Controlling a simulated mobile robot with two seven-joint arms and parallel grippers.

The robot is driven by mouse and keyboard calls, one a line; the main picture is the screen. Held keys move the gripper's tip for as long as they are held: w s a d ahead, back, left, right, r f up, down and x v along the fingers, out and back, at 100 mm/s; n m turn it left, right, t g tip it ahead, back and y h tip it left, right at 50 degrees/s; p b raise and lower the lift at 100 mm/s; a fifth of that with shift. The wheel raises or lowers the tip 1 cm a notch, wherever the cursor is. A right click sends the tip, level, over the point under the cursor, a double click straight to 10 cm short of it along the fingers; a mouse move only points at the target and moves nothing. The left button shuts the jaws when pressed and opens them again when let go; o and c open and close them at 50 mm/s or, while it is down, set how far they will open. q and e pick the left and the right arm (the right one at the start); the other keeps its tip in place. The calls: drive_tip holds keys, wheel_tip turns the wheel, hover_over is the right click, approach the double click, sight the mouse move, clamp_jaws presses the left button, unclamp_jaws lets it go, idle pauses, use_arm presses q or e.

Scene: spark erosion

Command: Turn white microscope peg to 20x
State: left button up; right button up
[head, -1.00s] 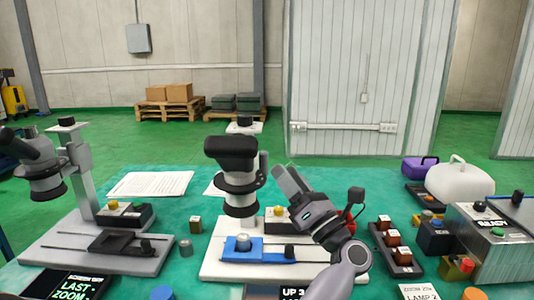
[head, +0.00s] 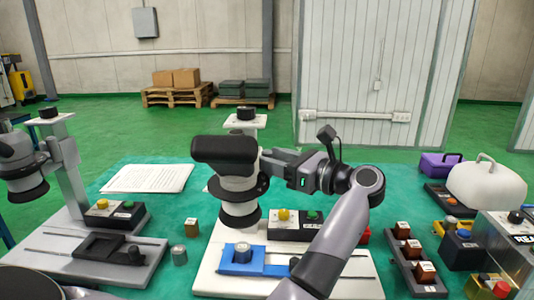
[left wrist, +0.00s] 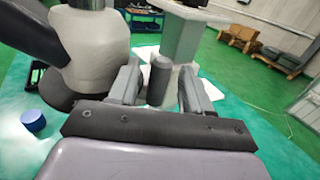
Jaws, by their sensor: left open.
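The white microscope (head: 240,182) stands in the middle of the table, with a black eyepiece head (head: 224,152), a white body and a dark ring. My left gripper (head: 272,163) is level with the right side of its body, fingers pointing at it. In the left wrist view, a dark grey round peg (left wrist: 158,82) stands out between the two open fingers of the left gripper (left wrist: 158,92), with a gap on each side. The peg is hidden behind the gripper in the head view. No zoom marking can be read. My right gripper is not in view.
A grey microscope (head: 85,190) stands at left. A blue holder (head: 243,268) sits on the white base under the microscope. A button box (head: 290,225) is below my left gripper. A rack of small blocks (head: 412,265) and a white case (head: 485,187) are at right.

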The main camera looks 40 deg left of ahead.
use_arm(q)
drive_tip(key=shift+s+a, duration=0.15)
drive_tip(key=shift+a, duration=0.95)
clamp_jaws()
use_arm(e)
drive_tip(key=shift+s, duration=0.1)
